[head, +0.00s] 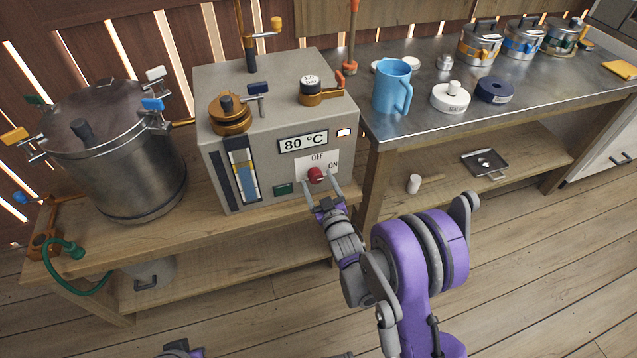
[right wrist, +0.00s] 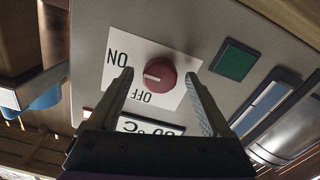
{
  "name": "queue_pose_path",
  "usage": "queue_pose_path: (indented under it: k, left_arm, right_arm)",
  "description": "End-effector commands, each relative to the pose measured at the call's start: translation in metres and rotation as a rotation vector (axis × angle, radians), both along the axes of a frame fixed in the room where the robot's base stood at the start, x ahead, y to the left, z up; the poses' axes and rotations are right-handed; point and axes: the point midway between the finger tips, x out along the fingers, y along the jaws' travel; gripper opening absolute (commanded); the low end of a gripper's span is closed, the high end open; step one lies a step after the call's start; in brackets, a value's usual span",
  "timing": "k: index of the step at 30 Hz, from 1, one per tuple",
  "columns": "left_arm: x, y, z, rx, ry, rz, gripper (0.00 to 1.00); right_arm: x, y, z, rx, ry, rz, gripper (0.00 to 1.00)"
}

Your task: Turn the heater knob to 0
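The heater (head: 240,85) is a grey box on the left bench, with a display reading 80 °C. Its red knob (head: 316,175) sits on a white plate marked OFF and ON, low on the front. In the right wrist view the knob (right wrist: 160,73) appears upside down, its white mark pointing left, toward the ON side. My right gripper (head: 321,181) is open, its fingers on either side of the knob. In the right wrist view gaps show between the fingers and the knob.
A green button (head: 283,189) and a level gauge (head: 243,172) are left of the knob. A large steel pot (head: 125,165) stands left of the heater. A blue pitcher (head: 391,86) and several lidded pots are on the metal table (head: 440,125) to the right.

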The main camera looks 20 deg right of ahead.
Motion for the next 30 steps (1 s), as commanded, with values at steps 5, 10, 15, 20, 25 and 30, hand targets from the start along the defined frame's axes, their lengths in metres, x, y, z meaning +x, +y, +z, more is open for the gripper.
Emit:
queue_pose_path:
  k: [5,10,15,20,25,30]
  left_arm:
    - [0.0,0.0,0.0,0.0,0.0,0.0,0.0]
    - [0.0,0.0,0.0,0.0,0.0,0.0,0.0]
    - [0.0,0.0,0.0,0.0,0.0,0.0,0.0]
    - [0.0001,0.0,-0.0005,0.0,0.0,0.0,0.0]
    - [0.0003,0.0,-0.0024,0.0,0.001,0.0,0.0]
    - [0.0008,0.0,-0.006,0.0,0.002,0.0,0.0]
  right_arm:
    - [-0.0002,0.0,0.0,0.0,0.0,0.0,0.52]
    - [-0.0003,0.0,0.0,0.0,0.0,0.0,0.22]
    - [-0.0003,0.0,0.0,0.0,0.0,0.0,0.0]
    - [-0.0003,-0.0001,-0.0002,-0.011,0.0,0.0,0.0]
    - [-0.0003,-0.0001,-0.0006,-0.064,-0.002,0.0,0.0]
    - [-0.0003,-0.0001,-0.0011,-0.169,-0.005,0.0,0.0]
